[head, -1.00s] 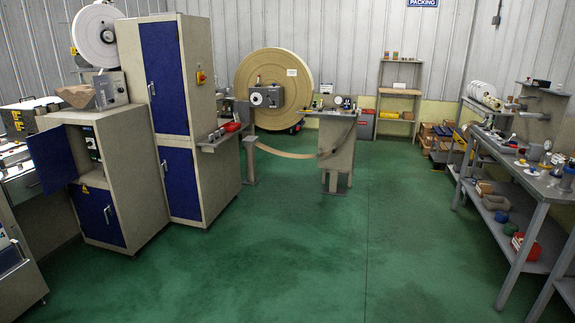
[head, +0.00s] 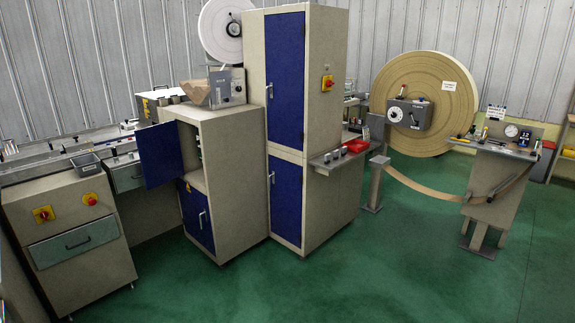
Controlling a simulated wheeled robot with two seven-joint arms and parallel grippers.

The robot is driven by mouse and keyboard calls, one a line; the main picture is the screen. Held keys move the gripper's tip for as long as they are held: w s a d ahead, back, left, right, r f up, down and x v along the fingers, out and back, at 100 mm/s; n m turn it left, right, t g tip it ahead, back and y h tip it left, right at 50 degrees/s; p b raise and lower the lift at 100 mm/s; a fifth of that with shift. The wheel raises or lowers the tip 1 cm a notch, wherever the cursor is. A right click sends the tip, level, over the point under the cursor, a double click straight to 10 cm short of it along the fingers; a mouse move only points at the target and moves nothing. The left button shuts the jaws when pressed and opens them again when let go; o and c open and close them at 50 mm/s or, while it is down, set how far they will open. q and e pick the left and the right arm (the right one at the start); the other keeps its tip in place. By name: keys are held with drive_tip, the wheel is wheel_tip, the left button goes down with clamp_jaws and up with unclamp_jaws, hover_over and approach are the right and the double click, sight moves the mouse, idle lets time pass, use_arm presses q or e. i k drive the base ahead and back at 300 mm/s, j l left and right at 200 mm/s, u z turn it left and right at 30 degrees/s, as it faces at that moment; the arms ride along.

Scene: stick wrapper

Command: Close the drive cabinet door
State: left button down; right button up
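The shorter beige cabinet (head: 235,165) stands left of centre in the head view. Its upper blue door (head: 160,155) is swung open toward the left, and part of the dark interior shows beside it. Its lower blue door (head: 196,217) is shut. The tall cabinet (head: 325,110) touches or nearly touches its right side, with its upper blue door (head: 284,78) and lower blue door (head: 286,201) both shut. Neither of my grippers is in view.
A beige machine (head: 70,240) with a drawer stands at the left. A paper strip (head: 420,186) spans to a stand (head: 495,190). The green floor (head: 320,285) in front is clear.

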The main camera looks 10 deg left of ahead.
sight(159, 146)
drive_tip(key=i+j+u, duration=0.2)
drive_tip(key=i+u, duration=0.25)
drive_tip(key=i+j+u, duration=0.1)
drive_tip(key=i+u, duration=0.75)
drive_tip(key=i+j+z, duration=1)
drive_tip(key=i+j, duration=0.15)
drive_tip(key=j, duration=0.15)
